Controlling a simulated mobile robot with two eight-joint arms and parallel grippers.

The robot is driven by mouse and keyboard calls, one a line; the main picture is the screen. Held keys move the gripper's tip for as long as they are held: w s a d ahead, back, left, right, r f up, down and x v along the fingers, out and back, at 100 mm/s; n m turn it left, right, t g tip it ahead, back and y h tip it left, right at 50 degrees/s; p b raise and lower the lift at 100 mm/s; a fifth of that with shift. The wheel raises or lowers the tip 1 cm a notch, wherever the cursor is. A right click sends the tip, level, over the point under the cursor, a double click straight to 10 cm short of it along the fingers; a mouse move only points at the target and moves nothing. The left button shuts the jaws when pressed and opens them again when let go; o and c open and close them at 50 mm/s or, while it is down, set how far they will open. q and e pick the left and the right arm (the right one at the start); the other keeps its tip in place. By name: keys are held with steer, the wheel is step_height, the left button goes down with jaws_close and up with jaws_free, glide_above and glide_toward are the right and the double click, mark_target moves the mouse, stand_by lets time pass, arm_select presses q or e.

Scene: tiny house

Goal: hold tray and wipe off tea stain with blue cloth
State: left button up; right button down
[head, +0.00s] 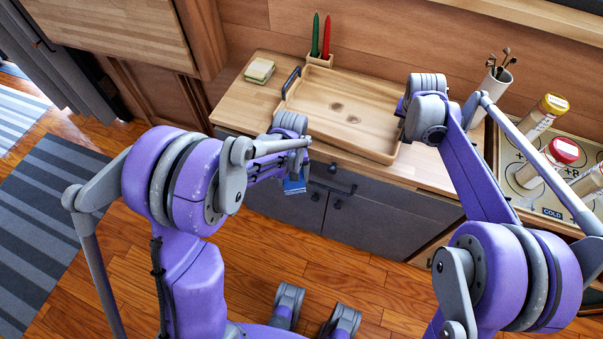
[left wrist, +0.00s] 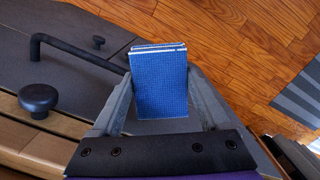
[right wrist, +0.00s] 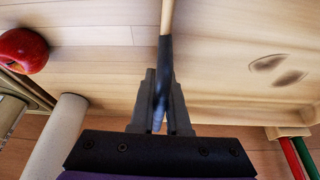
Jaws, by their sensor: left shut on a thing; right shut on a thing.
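The wooden tray (head: 345,145) lies on the counter, with two brown tea stains (head: 344,112) on its floor. They also show in the right wrist view (right wrist: 278,70). My left gripper (head: 295,172) is shut on the folded blue cloth (head: 294,186), in front of the counter and below the tray's level. The cloth fills the jaws in the left wrist view (left wrist: 158,85). My right gripper (right wrist: 163,88) is shut on the tray's dark right handle (right wrist: 164,60); in the head view my wrist mostly hides this grip. The tray's left handle (head: 291,82) is free.
A pale sponge-like block (head: 259,70) lies left of the tray. A wooden holder (head: 320,60) with green and red sticks stands behind it. A white cup (head: 496,82) and several capped jars (head: 542,118) stand at the right. Dark drawer fronts with handles are close to my left gripper.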

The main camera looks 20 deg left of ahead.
arm_select(q)
steer(key=a+r+n, duration=0.1)
steer(key=r+n, duration=0.2)
steer(key=n, duration=0.1)
steer(key=w+a+r+n+h, duration=0.1)
steer(key=r+n, duration=0.2)
steer(key=n, duration=0.1)
steer(key=a+r+n, duration=0.1)
steer(key=r+n, duration=0.1)
steer(key=n, duration=0.2)
steer(key=shift+w+a+r+t, duration=0.3)
steer(key=shift+w+r, duration=0.1)
steer(key=w+r+n+t, duration=0.1)
steer(key=w+r+n, duration=0.3)
steer(key=r+n, duration=0.25)
step_height(320, 180, up, 7)
steer(key=n+t+h, duration=0.1)
steer(key=n, duration=0.1)
glide_above(353, 115)
steer(key=shift+s+a+f, duration=0.15)
steer(key=shift+a+f, duration=0.05)
steer(key=shift+f, duration=0.95)
steer(key=shift+s+a+f, duration=0.1)
steer(key=shift+a+f, duration=0.05)
steer(key=shift+f, duration=0.95)
steer(key=shift+f, duration=2.5)
steer(key=shift+f, duration=0.7)
steer(key=shift+a, duration=0.1)
